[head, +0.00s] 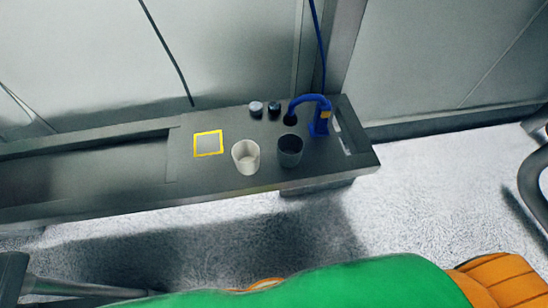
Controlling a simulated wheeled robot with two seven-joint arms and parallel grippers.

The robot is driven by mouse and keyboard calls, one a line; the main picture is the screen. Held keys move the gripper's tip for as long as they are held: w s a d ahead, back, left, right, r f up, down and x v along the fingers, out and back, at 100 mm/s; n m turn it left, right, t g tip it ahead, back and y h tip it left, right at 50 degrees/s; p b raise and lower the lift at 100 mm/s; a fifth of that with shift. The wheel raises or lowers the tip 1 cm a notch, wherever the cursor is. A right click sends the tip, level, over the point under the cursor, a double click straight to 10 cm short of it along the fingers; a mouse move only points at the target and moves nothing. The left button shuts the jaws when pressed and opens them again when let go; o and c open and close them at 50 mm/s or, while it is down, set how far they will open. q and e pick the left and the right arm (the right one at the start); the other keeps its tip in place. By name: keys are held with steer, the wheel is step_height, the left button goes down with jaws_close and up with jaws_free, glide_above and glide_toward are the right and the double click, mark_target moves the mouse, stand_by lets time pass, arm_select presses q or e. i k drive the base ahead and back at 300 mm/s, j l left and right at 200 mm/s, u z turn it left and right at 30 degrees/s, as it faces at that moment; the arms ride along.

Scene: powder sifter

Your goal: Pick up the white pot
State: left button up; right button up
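The white pot (245,160) stands upright on the grey bench top, near its front edge. Its open top faces up, and it looks empty. A dark grey pot (290,153) of similar size stands just right of it, with a small gap between them. Nothing is touching the white pot. Neither of my grippers can be made out in the head view.
A blue curved spout (318,104) rises behind the dark pot. Two small knobs or jars, one light-capped (256,109) and one dark (274,109), stand behind the pots. A yellow-framed square (208,143) lies left of the white pot.

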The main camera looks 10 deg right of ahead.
mark_target(245, 153)
steer(key=l+u, duration=0.2)
steer(key=l, duration=0.3)
steer(key=l+u, duration=0.25)
steer(key=l, duration=0.2)
steer(key=k+l+u, duration=0.2)
steer(key=l, duration=0.25)
